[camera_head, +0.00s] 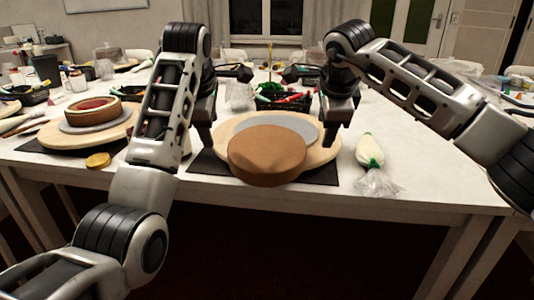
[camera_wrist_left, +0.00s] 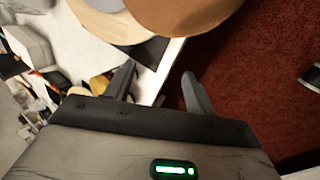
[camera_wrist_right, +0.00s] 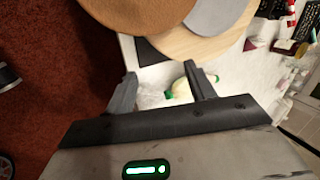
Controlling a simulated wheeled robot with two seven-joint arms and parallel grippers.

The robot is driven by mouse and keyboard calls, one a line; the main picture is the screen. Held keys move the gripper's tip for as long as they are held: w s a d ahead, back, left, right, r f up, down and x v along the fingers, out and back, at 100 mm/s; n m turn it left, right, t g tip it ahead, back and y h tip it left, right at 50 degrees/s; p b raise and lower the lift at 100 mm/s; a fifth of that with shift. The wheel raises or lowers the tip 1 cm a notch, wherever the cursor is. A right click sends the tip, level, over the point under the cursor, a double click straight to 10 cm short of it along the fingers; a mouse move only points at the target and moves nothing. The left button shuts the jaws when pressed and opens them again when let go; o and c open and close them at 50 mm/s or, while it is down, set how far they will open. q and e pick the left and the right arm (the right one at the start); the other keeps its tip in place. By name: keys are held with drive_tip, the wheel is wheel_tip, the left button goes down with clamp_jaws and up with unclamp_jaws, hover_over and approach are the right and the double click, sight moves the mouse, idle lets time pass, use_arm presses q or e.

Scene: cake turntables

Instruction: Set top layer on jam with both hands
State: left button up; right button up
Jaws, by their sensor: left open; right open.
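A plain brown round cake layer (camera_head: 267,158) sits at the front of the middle round wooden board (camera_head: 316,155), covering part of a grey disc (camera_head: 290,126). It overhangs the board's front; I cannot tell whether it lies flat. A cake base with a red jam top (camera_head: 92,105) stands on a grey disc on the left board. My left gripper (camera_head: 203,145) is open and empty, left of the brown layer. My right gripper (camera_head: 336,133) is open and empty at its right. The wrist views show the layer apart from the left fingers (camera_wrist_left: 155,80) and right fingers (camera_wrist_right: 160,72).
A piping bag (camera_head: 370,160) with a green collar lies right of the middle board. A black basket of colored tubes (camera_head: 285,98) stands behind it. A small yellow lid (camera_head: 98,160) lies near the left board (camera_head: 60,135).

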sight(310, 160)
use_arm(q)
drive_tip(key=x, duration=1.1)
use_arm(e)
drive_tip(key=x, duration=1.1)
use_arm(q)
drive_tip(key=shift+d, duration=0.8)
use_arm(e)
drive_tip(key=shift+a, duration=0.8)
